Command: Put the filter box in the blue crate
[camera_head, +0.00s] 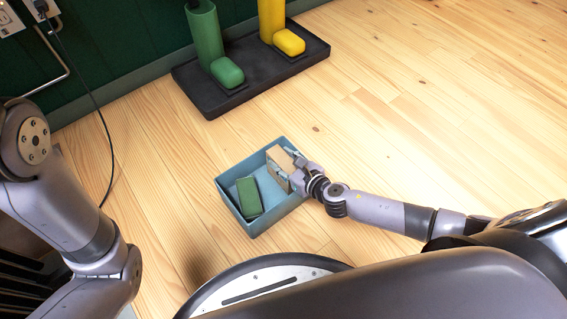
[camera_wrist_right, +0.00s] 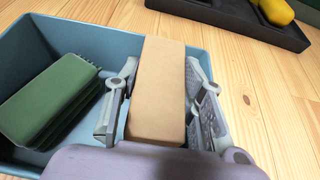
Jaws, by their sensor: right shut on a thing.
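The blue crate (camera_head: 248,222) stands on the wooden floor in front of my base in the head view. Its rim and left part also show in the right wrist view (camera_wrist_right: 45,32). The filter box, a tan cardboard-coloured block (camera_wrist_right: 158,85), is between the fingers of my right gripper (camera_wrist_right: 155,105), which is shut on it. In the head view, the box (camera_head: 281,160) and my right gripper (camera_head: 292,172) are at the crate's right side, over or inside it. I cannot tell whether the box touches the crate's bottom. My left gripper is not in view; only my left arm shows.
A green brush-like block (camera_head: 248,196) lies in the crate's left part. A black tray (camera_head: 255,73) with a green and a yellow upright object stands by the dark green wall. A black cable hangs at left.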

